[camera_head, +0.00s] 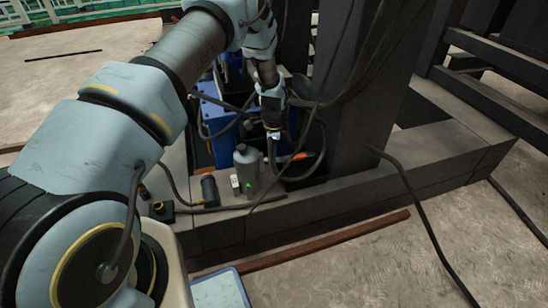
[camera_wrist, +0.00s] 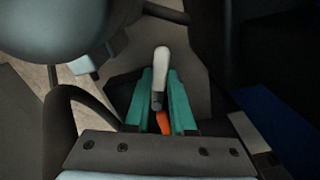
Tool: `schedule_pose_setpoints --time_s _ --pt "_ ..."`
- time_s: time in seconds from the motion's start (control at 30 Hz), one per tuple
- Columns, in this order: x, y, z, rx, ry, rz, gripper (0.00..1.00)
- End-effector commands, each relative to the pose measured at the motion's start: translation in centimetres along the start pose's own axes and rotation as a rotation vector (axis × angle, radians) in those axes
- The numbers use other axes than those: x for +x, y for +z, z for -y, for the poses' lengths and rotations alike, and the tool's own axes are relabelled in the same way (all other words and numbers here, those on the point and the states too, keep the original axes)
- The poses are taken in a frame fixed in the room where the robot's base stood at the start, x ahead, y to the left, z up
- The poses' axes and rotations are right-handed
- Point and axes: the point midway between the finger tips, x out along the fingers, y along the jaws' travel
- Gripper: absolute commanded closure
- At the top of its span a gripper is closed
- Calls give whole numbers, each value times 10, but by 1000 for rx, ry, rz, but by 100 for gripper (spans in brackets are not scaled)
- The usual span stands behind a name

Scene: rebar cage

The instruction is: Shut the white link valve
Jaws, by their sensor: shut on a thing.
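The white link valve shows in the wrist view as a white lever (camera_wrist: 161,66) with a grey lower end. It stands between the teal fingers of my gripper (camera_wrist: 160,84), which is shut on it. An orange piece (camera_wrist: 163,122) lies just below the lever, between the fingers. In the head view my gripper (camera_head: 272,132) points down beside the blue equipment. The valve's white lever cannot be made out there. An orange piece (camera_head: 299,157) shows to the right of the gripper.
A grey bottle (camera_head: 246,168) and a black cylinder (camera_head: 209,191) stand on the dark beam ledge (camera_head: 330,205). Blue equipment (camera_head: 217,122) is behind them. A thick dark column (camera_head: 365,110) rises on the right. Several black hoses hang around the gripper. Open floor (camera_head: 370,265) lies in front.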

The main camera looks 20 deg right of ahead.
Motion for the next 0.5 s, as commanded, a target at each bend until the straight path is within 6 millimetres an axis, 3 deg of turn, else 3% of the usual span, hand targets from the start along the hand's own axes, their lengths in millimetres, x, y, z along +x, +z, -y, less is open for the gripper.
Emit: schedule_pose_setpoints --time_s 0.5 --pt "0 -1 9 179 -2 -1 100"
